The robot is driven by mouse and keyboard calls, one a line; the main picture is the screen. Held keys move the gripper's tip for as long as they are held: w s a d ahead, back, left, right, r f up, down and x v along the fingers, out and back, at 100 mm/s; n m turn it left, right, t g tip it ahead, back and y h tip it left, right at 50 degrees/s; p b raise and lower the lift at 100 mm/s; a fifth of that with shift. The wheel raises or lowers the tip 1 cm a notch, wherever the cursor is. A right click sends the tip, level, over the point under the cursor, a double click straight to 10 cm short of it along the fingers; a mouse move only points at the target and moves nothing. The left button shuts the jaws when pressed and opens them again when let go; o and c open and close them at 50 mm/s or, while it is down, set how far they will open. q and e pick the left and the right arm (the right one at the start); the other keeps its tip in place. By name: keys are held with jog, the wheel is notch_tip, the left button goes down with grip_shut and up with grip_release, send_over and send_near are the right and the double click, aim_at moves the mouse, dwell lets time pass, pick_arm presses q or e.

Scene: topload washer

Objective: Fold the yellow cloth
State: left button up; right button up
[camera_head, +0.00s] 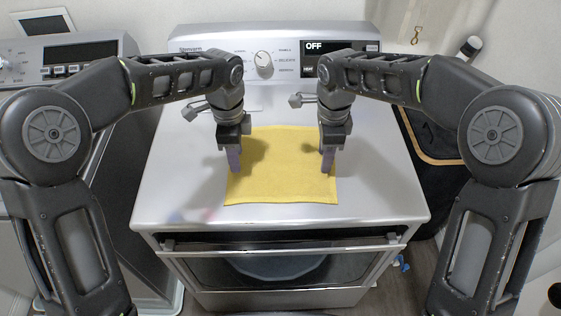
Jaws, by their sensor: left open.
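A yellow cloth (282,175) lies flat and spread out on the white top of the appliance (180,185). My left gripper (234,170) points down over the cloth's left edge and is open. My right gripper (327,170) points down over the cloth's right edge. Its fingers line up in this view, so I cannot tell whether it is open or whether it touches the cloth. The grippers and forearms hide small parts of the cloth's left and right sides.
A control panel with a dial (263,62) and a display reading OFF stands at the back. A second appliance (60,65) is on the left. A dark basket (432,140) stands on the right. The top in front of the cloth is clear.

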pick_arm(q)
grip_shut()
pick_arm(e)
jog(key=shift+f, duration=0.1)
grip_shut()
dwell(0.6)
pick_arm(q)
jog(key=shift+r, duration=0.1)
